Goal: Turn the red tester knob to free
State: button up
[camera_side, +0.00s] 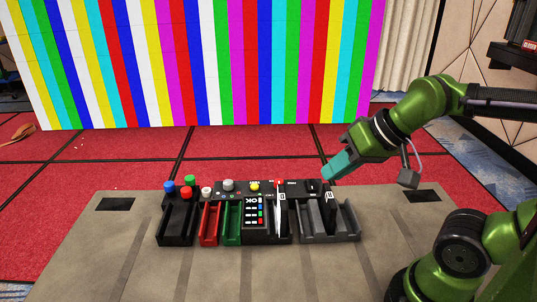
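A dark row of small devices stands on the table, and no label clearly marks a tester. A red round cap (186,192) sits at the left end on a black holder, beside a blue cap (169,187) and a green cap (190,181). A small red part (279,183) also shows in the middle of the back row. A dark knob-like part (312,186) is on the black unit to its right. Knob settings are too small to read. My gripper (329,173), with teal fingers, is above and right of this dark part, apparently apart from it. Its finger gap is not visible.
The grey-brown table (120,255) is clear in front of the row. A red tray (209,225), a green tray (232,225) and a grey slotted holder (345,225) stand in the row. A striped video wall (200,65) stands behind, beyond red carpet.

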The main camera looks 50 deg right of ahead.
jog(key=o, duration=0.5)
jog(key=shift+w+d+f+g, duration=0.15)
jog(key=shift+w+f+g, duration=0.45)
jog(key=shift+w, duration=0.35)
jog(key=shift+c, duration=0.2)
jog(key=o, duration=0.3)
jog(key=w, duration=0.1)
jog(key=w+d+m+g, duration=0.1)
jog(key=w, duration=0.1)
jog(key=w+m, duration=0.1)
jog(key=w, duration=0.1)
jog(key=shift+w+d, duration=0.1)
jog(key=shift+d, duration=0.25)
jog(key=m+g+h, duration=0.2)
jog(key=m+g, duration=0.3)
jog(key=m, duration=0.9)
send_over(279, 181)
jog(key=f, duration=0.1)
notch_tip(279, 181, down, 17)
jog(key=shift+d+r, duration=0.1)
jog(key=shift+r, duration=0.1)
jog(key=c, duration=1.1)
